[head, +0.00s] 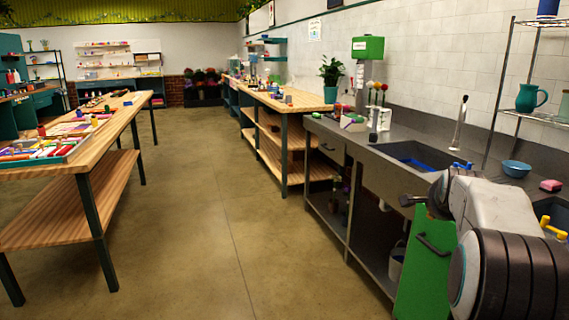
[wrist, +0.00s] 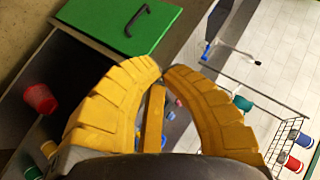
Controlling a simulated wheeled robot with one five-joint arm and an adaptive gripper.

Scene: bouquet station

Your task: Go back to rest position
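My gripper (wrist: 164,71) shows in the wrist view as two thick yellow fingers. They curve toward each other and their tips meet or nearly meet, with nothing seen pinched at the tips. A narrow yellow bar shows in the gap behind the tips; I cannot tell what it belongs to. In the head view my white and black arm (head: 490,215) is at the lower right, in front of the sink counter. The fingers cannot be made out clearly there.
A green cabinet door (head: 424,265) with a dark handle is close to my arm; it also shows in the wrist view (wrist: 110,18). The grey counter (head: 335,128) runs along the right wall. A wooden table (head: 65,205) stands left. The floor (head: 195,220) between is clear.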

